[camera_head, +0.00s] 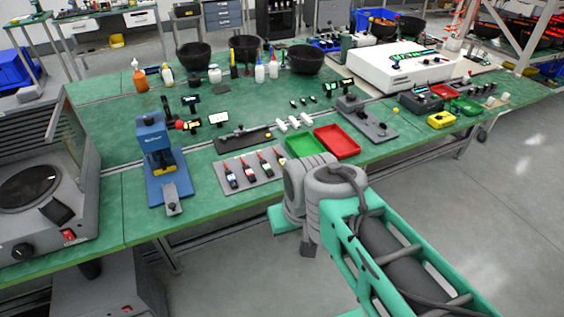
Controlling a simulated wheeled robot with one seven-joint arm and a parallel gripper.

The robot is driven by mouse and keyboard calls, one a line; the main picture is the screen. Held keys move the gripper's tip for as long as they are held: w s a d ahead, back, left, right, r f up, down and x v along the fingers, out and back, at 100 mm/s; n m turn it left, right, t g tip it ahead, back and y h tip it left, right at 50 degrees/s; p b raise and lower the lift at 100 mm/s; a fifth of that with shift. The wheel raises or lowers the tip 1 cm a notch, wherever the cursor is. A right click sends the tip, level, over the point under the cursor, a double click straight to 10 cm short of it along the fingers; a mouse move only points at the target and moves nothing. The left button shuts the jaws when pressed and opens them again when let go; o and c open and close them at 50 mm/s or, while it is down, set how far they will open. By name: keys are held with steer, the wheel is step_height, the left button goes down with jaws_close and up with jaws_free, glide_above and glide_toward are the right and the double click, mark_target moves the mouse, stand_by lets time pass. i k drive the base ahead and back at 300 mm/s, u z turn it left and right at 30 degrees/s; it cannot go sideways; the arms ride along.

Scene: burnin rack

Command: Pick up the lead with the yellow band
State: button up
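Several dark leads with red tips lie side by side on a grey plate (222,169) near the front edge of the green bench. Each has a small coloured band, too small here for me to tell for certain which one is yellow. The leads include a leftmost one (232,179), a second one (249,173), a third one (265,165) and a rightmost one (280,157). My arm reaches in from the lower right, its grey joint just right of the plate. I cannot make out my gripper or its fingers.
A green tray (304,144) and a red tray (337,141) sit right of the leads. A blue press (157,150) stands left, beside a large grey machine (62,185). A dark fixture plate (243,139) lies behind the leads. The bench's centre has bare green surface.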

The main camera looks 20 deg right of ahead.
mark_target(280, 159)
steer(key=u, duration=0.4)
steer(key=i, duration=0.35)
steer(key=u, duration=0.4)
